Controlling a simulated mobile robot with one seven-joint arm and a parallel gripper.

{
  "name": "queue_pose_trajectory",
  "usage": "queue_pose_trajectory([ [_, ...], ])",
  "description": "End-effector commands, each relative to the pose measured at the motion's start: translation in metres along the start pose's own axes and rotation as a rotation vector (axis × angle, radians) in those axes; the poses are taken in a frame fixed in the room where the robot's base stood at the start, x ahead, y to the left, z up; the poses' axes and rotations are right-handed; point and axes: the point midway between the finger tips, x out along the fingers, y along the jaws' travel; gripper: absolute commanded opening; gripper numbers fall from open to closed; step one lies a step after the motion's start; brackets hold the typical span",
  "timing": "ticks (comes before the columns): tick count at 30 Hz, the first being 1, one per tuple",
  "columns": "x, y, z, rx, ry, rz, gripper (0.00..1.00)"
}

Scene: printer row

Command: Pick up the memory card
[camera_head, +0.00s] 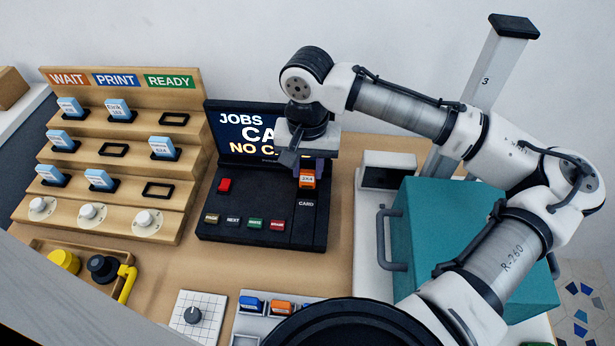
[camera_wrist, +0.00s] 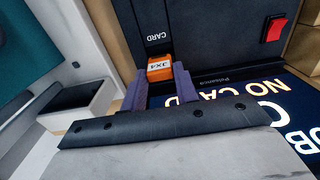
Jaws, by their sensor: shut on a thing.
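An orange memory card (camera_head: 307,181) with a white label reading 3X4 is at the upper part of the dark strip marked CARD on the black console (camera_head: 262,237). My gripper (camera_head: 312,170) reaches down over it from above, shut on the card. In the wrist view the card (camera_wrist: 160,70) sits between the purple fingertips of my gripper (camera_wrist: 160,88), with its label facing the camera. I cannot tell whether the card is in the slot or just above it. The console's screen (camera_head: 240,131) reads NO CARD, partly hidden by my gripper.
A grey tray (camera_head: 243,329) at the front holds more blue and orange cards, partly hidden by my arm. A wooden rack (camera_head: 120,130) marked WAIT, PRINT, READY stands left. A teal box with a grey handle (camera_head: 392,238) stands right.

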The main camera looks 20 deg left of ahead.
Motion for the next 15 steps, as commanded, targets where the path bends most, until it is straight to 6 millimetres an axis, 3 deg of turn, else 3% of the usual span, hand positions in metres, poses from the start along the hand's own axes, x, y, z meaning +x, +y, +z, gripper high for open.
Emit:
queue_pose_trajectory([
  [9, -0.092, -0.001, -0.001, 0.000, 0.004, -0.001, 0.05],
  [15, -0.132, 0.000, 0.000, 0.000, 0.002, 0.000, 0.05],
])
